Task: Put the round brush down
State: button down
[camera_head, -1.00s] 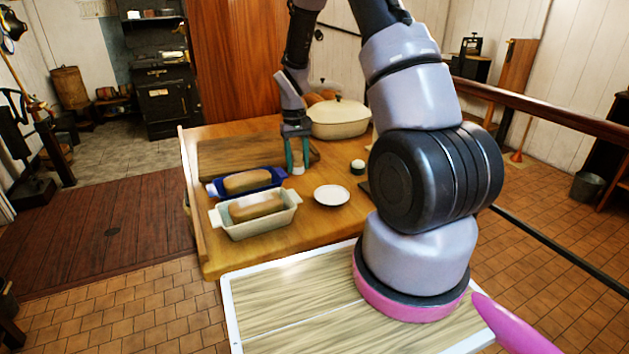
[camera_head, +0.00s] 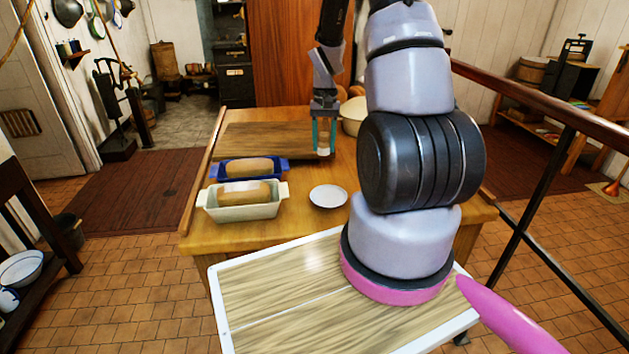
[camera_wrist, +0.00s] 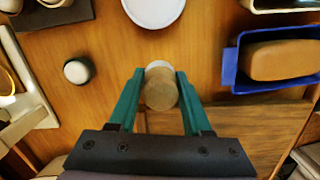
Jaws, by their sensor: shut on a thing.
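The round brush (camera_wrist: 160,92) has a round wooden top and a pale white lower part. My gripper (camera_wrist: 161,84) is shut on it, with one green finger on either side. In the head view my gripper (camera_head: 324,140) points down over the wooden table (camera_head: 300,228), behind the white plate (camera_head: 328,196). The brush's pale end shows small below the fingers. I cannot tell whether it touches the table top.
A blue loaf pan (camera_head: 283,172) and a cream loaf dish (camera_head: 265,210) stand left of the plate. A wooden board (camera_wrist: 270,122) lies close to the gripper. A small dark, white-topped round thing (camera_wrist: 77,71) stands apart. Bare table lies around the brush.

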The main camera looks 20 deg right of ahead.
notch_tip(320, 180, down, 10)
jog(key=shift+s+d+r, duration=0.1)
jog(key=shift+d+r, duration=0.05)
dwell(0.3)
jog(key=shift+c, duration=1.7)
grip_release()
jog(key=r, duration=0.4)
jog(key=w+r, duration=0.1)
jog(key=r, duration=0.7)
jog(key=shift+w+d, duration=0.15)
jog(key=shift+d, duration=0.25)
notch_tip(320, 180, up, 12)
jog(key=f+t, duration=0.1)
jog(key=t, duration=0.1)
send_over(324, 181)
jog(key=a, duration=0.3)
jog(key=s+a+r+t, duration=0.1)
jog(key=s+a+r, duration=0.15)
jog(key=r, duration=0.25)
jog(key=s+a+r+t, duration=0.1)
jog(key=s+a+r, duration=0.15)
jog(key=r, duration=0.35)
jog(key=s+a+r+t, duration=0.2)
jog(key=s+r, duration=0.2)
jog(key=s, duration=0.3)
jog(key=s+a+r+n+t+y, duration=0.1)
jog(key=s+a+r+t, duration=0.1)
jog(key=s+r, duration=0.3)
jog(key=shift+s+a, duration=0.55)
jog(key=shift+s, duration=0.7)
